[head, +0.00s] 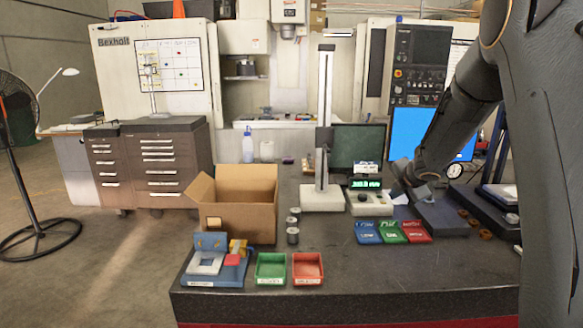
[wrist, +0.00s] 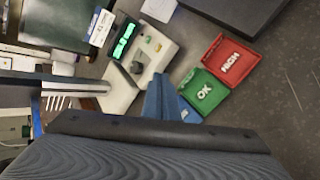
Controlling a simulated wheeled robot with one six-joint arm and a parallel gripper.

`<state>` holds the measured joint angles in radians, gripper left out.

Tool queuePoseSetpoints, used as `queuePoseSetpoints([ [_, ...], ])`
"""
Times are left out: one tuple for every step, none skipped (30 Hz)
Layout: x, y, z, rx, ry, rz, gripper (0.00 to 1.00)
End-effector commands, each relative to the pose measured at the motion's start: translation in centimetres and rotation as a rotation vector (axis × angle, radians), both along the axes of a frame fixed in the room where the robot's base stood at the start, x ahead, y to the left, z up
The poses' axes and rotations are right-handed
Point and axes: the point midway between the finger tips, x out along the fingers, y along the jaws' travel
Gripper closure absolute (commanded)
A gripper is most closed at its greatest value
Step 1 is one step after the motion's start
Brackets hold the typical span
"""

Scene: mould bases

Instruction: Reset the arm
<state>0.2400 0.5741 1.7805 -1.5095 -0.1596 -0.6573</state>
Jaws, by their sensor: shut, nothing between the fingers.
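My arm comes down from the upper right in the head view. My gripper (head: 402,180) is at its lower end, over the bench behind the three small labelled bins. It is small and dark there, shut, with nothing seen held. The blue bin (head: 367,232), green bin (head: 391,231) and red bin (head: 415,231) lie in a row. The wrist view shows the red bin marked HIGH (wrist: 228,62) and the green bin marked OK (wrist: 205,92).
A height gauge stand (head: 324,140) and a device with a green display (head: 365,198) stand left of my gripper. An open cardboard box (head: 247,215), a green tray (head: 270,269) and a red tray (head: 307,269) are farther left. The front right bench top (head: 430,280) is clear.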

Motion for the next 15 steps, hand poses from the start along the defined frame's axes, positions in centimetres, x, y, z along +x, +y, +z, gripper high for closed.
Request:
queuePoseSetpoints([
  [-0.7,0.4,-0.1,0.035,0.003,-0.051,1.00],
  [-1.2,0.6,-0.2,0.061,0.006,-0.087,1.00],
  [-1.9,0.9,-0.3,0.095,0.011,-0.138,1.00],
  [-2.6,1.1,-0.4,0.125,0.014,-0.181,1.00],
  [-3.3,1.4,-0.6,0.156,0.021,-0.228,1.00],
  [-4.5,1.8,-0.8,0.202,0.029,-0.297,1.00],
  [-5.5,2.1,-1.1,0.238,0.038,-0.355,1.00],
  [-6.7,2.4,-1.4,0.279,0.046,-0.418,1.00],
  [-8.4,3.0,-2.0,0.335,0.062,-0.508,1.00],
  [-9.9,3.4,-2.5,0.378,0.077,-0.579,1.00],
  [-11.4,3.8,-3.0,0.420,0.092,-0.650,1.00],
  [-13.5,4.4,-3.7,0.474,0.113,-0.745,1.00],
  [-15.1,4.9,-4.2,0.514,0.129,-0.819,1.00],
  [-16.8,5.4,-4.8,0.553,0.147,-0.891,1.00],
  [-19.1,6.2,-5.6,0.602,0.172,-0.987,1.00],
])
